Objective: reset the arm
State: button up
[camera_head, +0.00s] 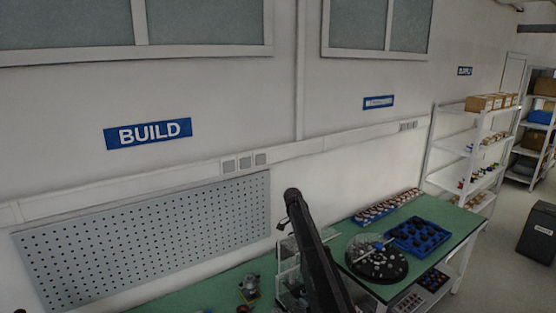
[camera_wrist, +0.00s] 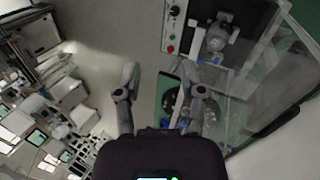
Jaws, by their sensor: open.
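In the wrist view my gripper (camera_wrist: 163,92) has its two fingers spread apart, with nothing between them but the floor and the edge of a bench. In the head view my dark arm (camera_head: 316,255) rises from the bottom edge in front of the benches. The gripper's fingers cannot be made out in the head view.
A green bench (camera_head: 440,211) holds a round dark fixture (camera_head: 392,268) and a blue tray (camera_head: 418,236). A clear-walled station (camera_head: 288,262) stands close behind my arm. White shelves (camera_head: 450,157) hold boxes at the right.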

jog(key=s+d+f+n+t+y, duration=0.1)
jog(key=s+d+n+t, duration=0.15)
jog(key=s, duration=1.05)
jog(key=s+d+n+t+y, duration=0.15)
jog(key=s+n, duration=0.25)
jog(key=s, duration=0.9)
jog(key=s+d+f+n+t, duration=0.1)
jog(key=s+d+n, duration=0.2)
jog(key=s, duration=1)
notch_tip(320, 180, down, 23)
jog(key=s+g+b, duration=0.1)
jog(key=s+b, duration=0.1)
jog(key=b, duration=2.1)
